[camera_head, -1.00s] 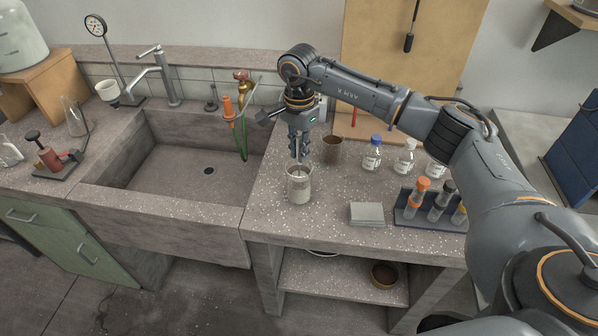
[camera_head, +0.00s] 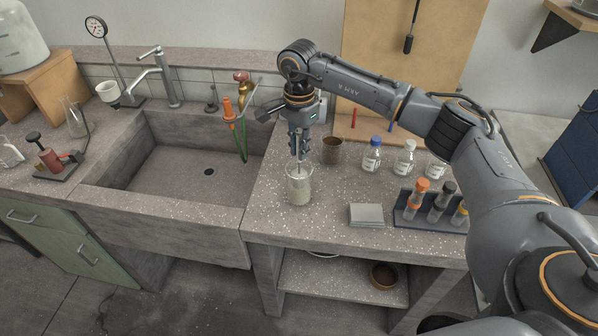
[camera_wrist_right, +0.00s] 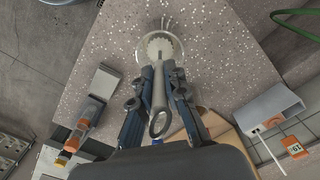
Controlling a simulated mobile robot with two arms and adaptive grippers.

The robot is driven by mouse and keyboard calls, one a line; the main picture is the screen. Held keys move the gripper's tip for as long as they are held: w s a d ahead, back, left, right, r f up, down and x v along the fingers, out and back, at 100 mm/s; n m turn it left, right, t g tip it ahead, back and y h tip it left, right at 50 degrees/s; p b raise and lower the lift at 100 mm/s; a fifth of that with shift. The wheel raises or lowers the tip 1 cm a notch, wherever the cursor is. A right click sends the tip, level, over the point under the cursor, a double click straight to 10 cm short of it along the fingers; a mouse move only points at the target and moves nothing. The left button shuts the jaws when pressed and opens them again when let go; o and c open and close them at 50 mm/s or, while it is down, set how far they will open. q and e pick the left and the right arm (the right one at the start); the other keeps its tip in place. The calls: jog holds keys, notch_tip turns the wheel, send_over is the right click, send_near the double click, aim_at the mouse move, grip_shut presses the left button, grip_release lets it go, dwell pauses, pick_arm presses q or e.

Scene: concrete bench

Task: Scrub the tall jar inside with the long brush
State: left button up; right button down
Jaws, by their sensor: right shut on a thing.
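The tall jar (camera_head: 299,190) is clear glass and stands upright on the bench top, right of the sink. In the right wrist view its round rim (camera_wrist_right: 176,44) shows beyond the fingers. My right gripper (camera_head: 298,153) points down above the jar and is shut on the long brush. The brush's pale handle with a ring end (camera_wrist_right: 160,100) lies between the fingers, and its round bristle head (camera_wrist_right: 160,46) is at the jar's mouth or inside; the depth is hard to tell. My left gripper is in neither view.
A stone sink (camera_head: 190,165) lies left of the jar. A grey block (camera_head: 366,214), a tube rack (camera_head: 428,212), a brown cup (camera_head: 332,150) and several bottles (camera_head: 372,155) stand to the right. The bench's front edge is close to the jar.

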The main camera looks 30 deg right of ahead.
jog(key=shift+f, duration=0.85)
pick_arm(q)
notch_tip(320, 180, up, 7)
jog(key=p, duration=0.7)
jog(key=shift+p, duration=0.4)
pick_arm(e)
jog(key=shift+r, duration=6.85)
